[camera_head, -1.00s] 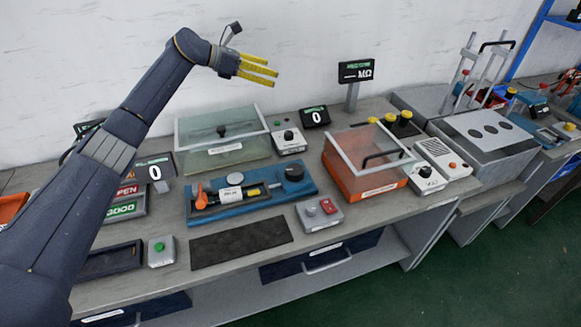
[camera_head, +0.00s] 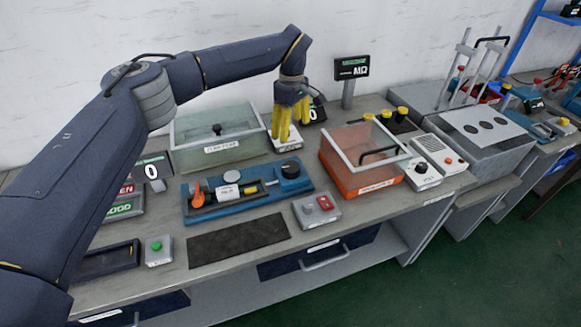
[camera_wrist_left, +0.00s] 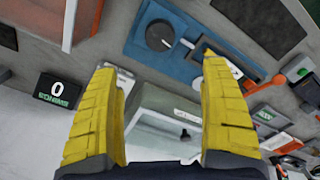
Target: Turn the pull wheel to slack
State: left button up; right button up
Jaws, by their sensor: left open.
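The pull wheel appears to be the dark round knob (camera_head: 291,169) at the right end of the blue fixture (camera_head: 230,208) on the bench. In the left wrist view the same dark wheel (camera_wrist_left: 159,36) shows on the blue plate (camera_wrist_left: 190,72), ahead of and between the fingertips. My left gripper (camera_head: 286,138) points down above the back of the bench, behind the wheel and apart from it. Its yellow fingers stand wide apart and empty in the left wrist view (camera_wrist_left: 158,68). The right gripper is in no view.
A clear lidded box (camera_head: 205,150) stands left of the gripper. A grey box with a red button (camera_head: 325,203) sits in front. A black display (camera_head: 353,68) stands behind.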

aim_at(291, 166)
pick_arm(q)
notch_tip(291, 166, down, 16)
jog(key=shift+f, duration=0.25)
dwell(0.4)
jog(key=c, duration=1.3)
jog(key=shift+n, duration=0.3)
